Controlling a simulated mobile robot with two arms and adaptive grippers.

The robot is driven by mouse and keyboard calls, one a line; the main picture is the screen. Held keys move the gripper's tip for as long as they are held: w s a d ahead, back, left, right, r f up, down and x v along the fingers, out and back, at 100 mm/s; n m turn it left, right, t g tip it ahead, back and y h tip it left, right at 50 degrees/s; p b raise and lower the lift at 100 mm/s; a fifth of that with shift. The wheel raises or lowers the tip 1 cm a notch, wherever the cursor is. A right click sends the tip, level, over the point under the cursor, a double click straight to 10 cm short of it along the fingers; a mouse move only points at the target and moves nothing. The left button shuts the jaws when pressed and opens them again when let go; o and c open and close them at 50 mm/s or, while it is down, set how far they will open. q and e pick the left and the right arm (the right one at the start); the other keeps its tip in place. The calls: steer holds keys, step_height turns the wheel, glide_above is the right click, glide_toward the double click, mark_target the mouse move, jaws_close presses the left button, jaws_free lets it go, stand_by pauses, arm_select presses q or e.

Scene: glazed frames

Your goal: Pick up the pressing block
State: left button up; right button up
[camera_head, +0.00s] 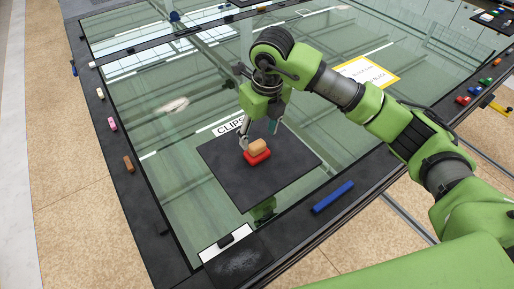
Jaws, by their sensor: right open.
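A tan block (259,146) sits on top of a red block (258,158) on the black square mat (236,186). The view does not make clear which piece is the pressing block. My right gripper (257,133) points down just above and behind the tan block, with its fingers spread apart. One fingertip is close to the left side of the blocks, and the other is to their upper right. I cannot tell whether either finger touches them. My left gripper is not in view.
The mat lies on a glass table with a dark frame. A "CLIPS" label (228,126) is behind the mat. A blue bar (333,197) lies on the near right frame. Small coloured pieces line the left and right frames. A yellow-bordered sign (367,72) lies behind my right arm.

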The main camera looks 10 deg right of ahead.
mark_target(257, 144)
steer(key=f+p, duration=0.2)
steer(key=f, duration=0.1)
steer(key=f+p, duration=0.1)
steer(key=f, duration=0.1)
steer(key=shift+w+a, duration=0.15)
steer(key=shift+w, duration=0.25)
steer(key=shift+w+f, duration=0.1)
steer(key=shift+f, duration=0.2)
steer(key=c, duration=1.3)
